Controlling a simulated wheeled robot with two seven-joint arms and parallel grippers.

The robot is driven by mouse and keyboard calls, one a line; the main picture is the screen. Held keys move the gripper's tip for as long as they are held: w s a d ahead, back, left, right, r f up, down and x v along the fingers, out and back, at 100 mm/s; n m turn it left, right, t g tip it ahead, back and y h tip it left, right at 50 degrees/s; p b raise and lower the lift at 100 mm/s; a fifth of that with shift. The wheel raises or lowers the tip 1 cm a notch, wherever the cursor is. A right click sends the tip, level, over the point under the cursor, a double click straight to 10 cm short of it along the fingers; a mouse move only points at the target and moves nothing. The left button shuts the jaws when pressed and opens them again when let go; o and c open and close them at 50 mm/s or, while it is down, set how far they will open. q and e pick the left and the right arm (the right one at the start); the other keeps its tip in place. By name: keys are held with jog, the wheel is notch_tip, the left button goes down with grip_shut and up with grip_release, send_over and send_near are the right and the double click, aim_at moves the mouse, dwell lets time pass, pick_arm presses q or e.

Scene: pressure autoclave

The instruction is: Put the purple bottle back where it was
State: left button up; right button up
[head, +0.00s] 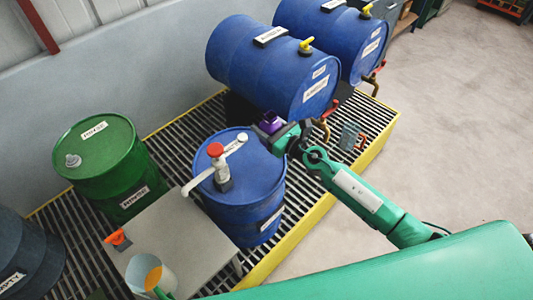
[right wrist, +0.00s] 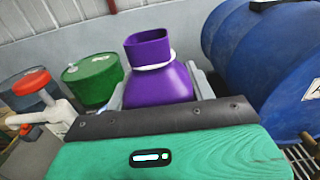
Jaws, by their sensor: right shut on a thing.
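The purple bottle (head: 269,123) is held in my right gripper (head: 284,135), above the grating and just behind the upright blue drum. In the right wrist view the bottle (right wrist: 158,75) stands upright with its wide open neck up and a white ring below the neck. The gripper body hides its lower part. My right gripper is shut on the bottle. My left gripper is not in view.
An upright blue drum (head: 240,200) with a red-topped pump (head: 217,165) stands close by. Two blue drums lie on their sides behind (head: 255,70). A green drum (head: 103,165) and a grey table (head: 165,240) with a cup (head: 150,273) are at left. Open floor (head: 450,130) lies right.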

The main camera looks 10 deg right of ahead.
notch_tip(320, 180, down, 5)
jog(key=b, duration=0.3)
jog(key=shift+f+b, duration=0.2)
jog(key=shift+b, duration=0.2)
jog(key=shift+f+b, duration=1.55)
jog(key=shift+f, duration=0.9)
jog(key=shift+f, duration=0.2)
jog(key=o, duration=1.2)
jog(key=shift+r, duration=0.1)
